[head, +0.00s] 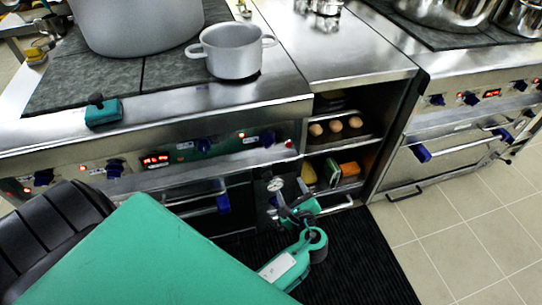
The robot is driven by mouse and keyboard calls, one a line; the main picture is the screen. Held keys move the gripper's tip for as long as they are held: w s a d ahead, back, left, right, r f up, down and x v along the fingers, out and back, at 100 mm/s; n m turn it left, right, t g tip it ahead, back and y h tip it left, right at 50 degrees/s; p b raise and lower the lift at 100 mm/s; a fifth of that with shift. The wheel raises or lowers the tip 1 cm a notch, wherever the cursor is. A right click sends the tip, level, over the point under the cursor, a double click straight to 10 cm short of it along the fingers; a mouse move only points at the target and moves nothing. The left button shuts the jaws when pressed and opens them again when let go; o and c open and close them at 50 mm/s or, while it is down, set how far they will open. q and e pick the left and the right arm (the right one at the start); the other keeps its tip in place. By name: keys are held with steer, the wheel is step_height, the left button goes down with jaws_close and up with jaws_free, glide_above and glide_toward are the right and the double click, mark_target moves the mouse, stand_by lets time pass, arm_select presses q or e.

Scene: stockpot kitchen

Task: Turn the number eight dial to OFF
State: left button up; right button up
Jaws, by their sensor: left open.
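Blue dials line the steel front panel of the left stove: one at the far left (43,178), one beside it (114,168), one right of the red display (204,145) and one near the right end (267,137). More blue dials sit on the right stove, one of them at its left end (437,100). Their numbers are too small to read, so I cannot tell which is number eight. My left gripper (289,203) is open, low in front of the left stove's right end, below the panel and apart from the dials. My right gripper is not in view.
A large grey stockpot (137,22) and a smaller two-handled pot (233,50) stand on the left cooktop. A green-blue object (103,112) lies at its front edge. Open shelves (345,145) hold food between the stoves. A black mat (360,262) and tiled floor are clear.

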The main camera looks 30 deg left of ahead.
mark_target(271, 145)
arm_select(q)
step_height(271, 145, up, 6)
steer(key=a+y+b, duration=0.1)
steer(key=y, duration=0.2)
steer(key=shift+n, duration=0.3)
steer(key=x, duration=0.6)
steer(key=b+x, duration=0.1)
steer(key=x, duration=0.6)
steer(key=shift+s+a+f, duration=0.1)
steer(key=shift+s+a, duration=0.05)
steer(key=shift+a, duration=0.2)
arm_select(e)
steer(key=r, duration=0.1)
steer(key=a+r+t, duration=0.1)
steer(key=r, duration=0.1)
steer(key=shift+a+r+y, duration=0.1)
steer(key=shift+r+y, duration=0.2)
arm_select(q)
steer(key=shift+c, duration=0.5)
steer(key=c, duration=0.9)
steer(key=shift+o, duration=0.2)
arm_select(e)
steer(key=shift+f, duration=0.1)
